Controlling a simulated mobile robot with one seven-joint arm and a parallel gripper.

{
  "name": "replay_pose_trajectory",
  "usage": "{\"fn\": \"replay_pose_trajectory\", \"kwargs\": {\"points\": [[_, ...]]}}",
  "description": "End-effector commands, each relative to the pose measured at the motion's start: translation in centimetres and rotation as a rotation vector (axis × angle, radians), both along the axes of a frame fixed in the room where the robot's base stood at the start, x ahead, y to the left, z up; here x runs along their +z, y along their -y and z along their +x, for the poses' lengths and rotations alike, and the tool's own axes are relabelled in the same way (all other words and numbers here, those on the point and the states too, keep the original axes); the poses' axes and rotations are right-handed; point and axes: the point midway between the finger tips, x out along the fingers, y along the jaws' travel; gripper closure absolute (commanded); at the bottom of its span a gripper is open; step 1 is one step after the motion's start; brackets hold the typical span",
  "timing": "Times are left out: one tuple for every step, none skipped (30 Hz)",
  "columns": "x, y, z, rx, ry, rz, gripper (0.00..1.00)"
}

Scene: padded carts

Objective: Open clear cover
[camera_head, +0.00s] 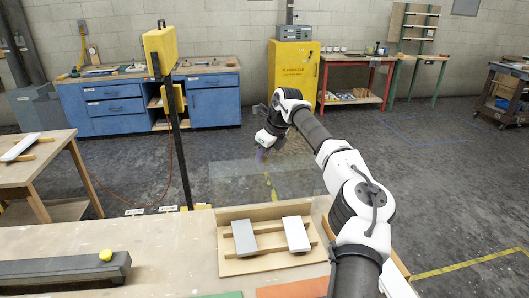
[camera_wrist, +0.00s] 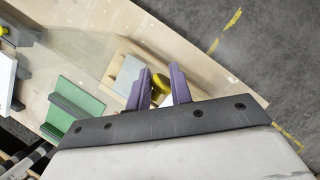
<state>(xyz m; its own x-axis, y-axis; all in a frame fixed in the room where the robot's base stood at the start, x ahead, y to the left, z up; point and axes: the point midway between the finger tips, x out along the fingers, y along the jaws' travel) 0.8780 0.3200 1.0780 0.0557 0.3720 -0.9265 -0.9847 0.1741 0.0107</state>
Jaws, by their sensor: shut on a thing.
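The clear cover (camera_head: 240,178) is a see-through panel, faint in the head view, raised behind the wooden tray (camera_head: 228,266). Its edges are hard to make out and its exact tilt is unclear. My gripper (camera_head: 261,156) is at the cover's upper part. In the wrist view my gripper's purple fingers (camera_wrist: 159,75) are shut on a yellow knob (camera_wrist: 161,84), which appears to be the cover's handle. A grey block (camera_head: 244,238) and a white block (camera_head: 296,234) lie on wooden strips in the tray. The grey block also shows in the wrist view (camera_wrist: 128,74).
A dark beam (camera_head: 60,268) with a yellow knob (camera_head: 106,255) lies at the table's left. A green plate (camera_wrist: 78,110) is nearby. A black post (camera_head: 178,150) carrying a yellow box (camera_head: 160,47) stands behind the table. Floor behind is open.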

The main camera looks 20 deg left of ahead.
Motion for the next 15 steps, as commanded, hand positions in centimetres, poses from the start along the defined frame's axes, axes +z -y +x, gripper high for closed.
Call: {"fn": "replay_pose_trajectory", "kwargs": {"points": [[-0.2, 0.5, 1.3, -0.03, 0.02, 0.002, 1.0], [-0.3, 0.4, 1.5, -0.029, 0.02, 0.002, 1.0], [-0.3, 0.3, 1.7, -0.029, 0.02, 0.002, 1.0], [-0.4, 0.2, 1.8, -0.029, 0.021, 0.001, 1.0], [-0.4, 0.2, 1.9, -0.03, 0.021, 0.001, 1.0], [-0.5, 0.2, 2.0, -0.03, 0.021, 0.001, 1.0], [-0.5, 0.1, 2.1, -0.029, 0.021, 0.001, 1.0], [-0.6, 0.1, 2.2, -0.029, 0.021, 0.001, 1.0], [-0.6, 0.0, 2.3, -0.029, 0.021, 0.001, 1.0], [-0.7, 0.0, 2.3, -0.03, 0.021, 0.001, 1.0], [-0.7, 0.0, 2.3, -0.03, 0.021, 0.001, 1.0], [-0.7, 0.0, 2.4, -0.03, 0.022, 0.001, 1.0], [-0.7, 0.1, 2.4, -0.03, 0.022, 0.001, 1.0], [-0.8, 0.1, 2.4, -0.03, 0.022, 0.001, 1.0], [-0.8, 0.1, 2.4, -0.03, 0.022, 0.001, 1.0]]}}
